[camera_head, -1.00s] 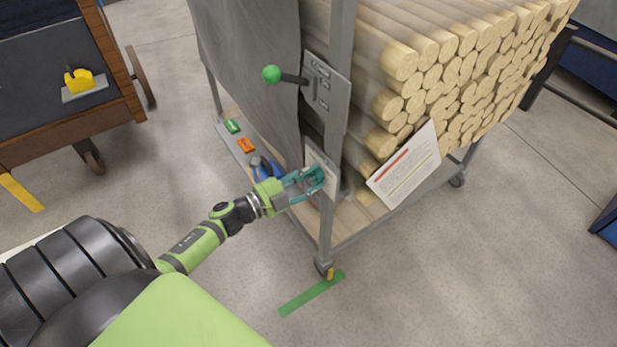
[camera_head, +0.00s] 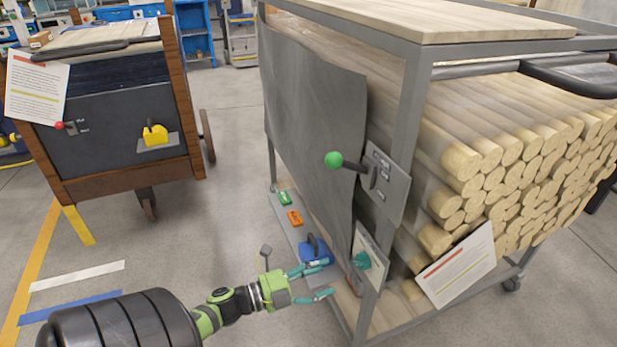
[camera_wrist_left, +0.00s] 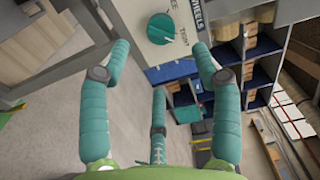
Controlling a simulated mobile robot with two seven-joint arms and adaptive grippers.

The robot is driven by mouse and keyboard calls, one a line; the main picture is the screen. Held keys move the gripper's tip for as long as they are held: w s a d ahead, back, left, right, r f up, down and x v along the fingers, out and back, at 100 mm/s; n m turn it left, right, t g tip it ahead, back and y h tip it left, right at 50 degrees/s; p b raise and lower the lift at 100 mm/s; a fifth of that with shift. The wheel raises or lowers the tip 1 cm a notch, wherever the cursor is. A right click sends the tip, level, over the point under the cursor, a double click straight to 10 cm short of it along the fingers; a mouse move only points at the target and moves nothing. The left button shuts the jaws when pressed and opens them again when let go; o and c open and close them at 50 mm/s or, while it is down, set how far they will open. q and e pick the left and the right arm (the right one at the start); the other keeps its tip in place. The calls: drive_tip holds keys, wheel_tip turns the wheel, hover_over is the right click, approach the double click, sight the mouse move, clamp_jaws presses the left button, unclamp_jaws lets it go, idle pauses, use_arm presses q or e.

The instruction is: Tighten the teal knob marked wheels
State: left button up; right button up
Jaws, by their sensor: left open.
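The teal knob (camera_head: 361,261) sits on a pale plate (camera_head: 372,247) low on the corner post of the grey wood cart. In the left wrist view the knob (camera_wrist_left: 161,28) shows near the top, with a small pale mark on its lower right; the plate reads WHEELS, other lettering is partly cut off. My left gripper (camera_head: 329,281) is open and empty, left of the knob and apart from it, with its teal fingers pointing toward the plate. In the wrist view the fingers stand wide on both sides below the knob. My right gripper is not in view.
A green-balled lever (camera_head: 334,160) sticks out above the knob. A paper sheet (camera_head: 457,266) hangs right of it, before stacked round logs (camera_head: 500,165). A blue object (camera_head: 314,252) lies on the cart's lower ledge. A dark cart (camera_head: 110,130) stands left; floor between is clear.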

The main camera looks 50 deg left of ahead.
use_arm(q)
drive_tip(key=shift+v, duration=1.45)
drive_tip(key=s+f+n+g+y+p, duration=0.35)
drive_tip(key=f+n+p, duration=0.2)
drive_tip(key=f, duration=0.25)
drive_tip(key=s+f+n+g+y+p, duration=0.2)
drive_tip(key=s+f+n+y+p, duration=0.25)
drive_tip(key=f+n, duration=0.3)
drive_tip(key=s+d+f+n+g+p, duration=0.3)
drive_tip(key=s+d+f+g, duration=0.1)
drive_tip(key=s, duration=0.7)
drive_tip(key=s+d+f+n+g+h+p, duration=0.1)
drive_tip(key=s+d+f+n+g+p, duration=0.2)
drive_tip(key=s+d, duration=0.6)
wheel_tip(320, 180, down, 2)
drive_tip(key=s+g+p, duration=0.1)
drive_tip(key=s+g, duration=0.1)
drive_tip(key=g, duration=0.1)
drive_tip(key=shift+s+f, duration=0.15)
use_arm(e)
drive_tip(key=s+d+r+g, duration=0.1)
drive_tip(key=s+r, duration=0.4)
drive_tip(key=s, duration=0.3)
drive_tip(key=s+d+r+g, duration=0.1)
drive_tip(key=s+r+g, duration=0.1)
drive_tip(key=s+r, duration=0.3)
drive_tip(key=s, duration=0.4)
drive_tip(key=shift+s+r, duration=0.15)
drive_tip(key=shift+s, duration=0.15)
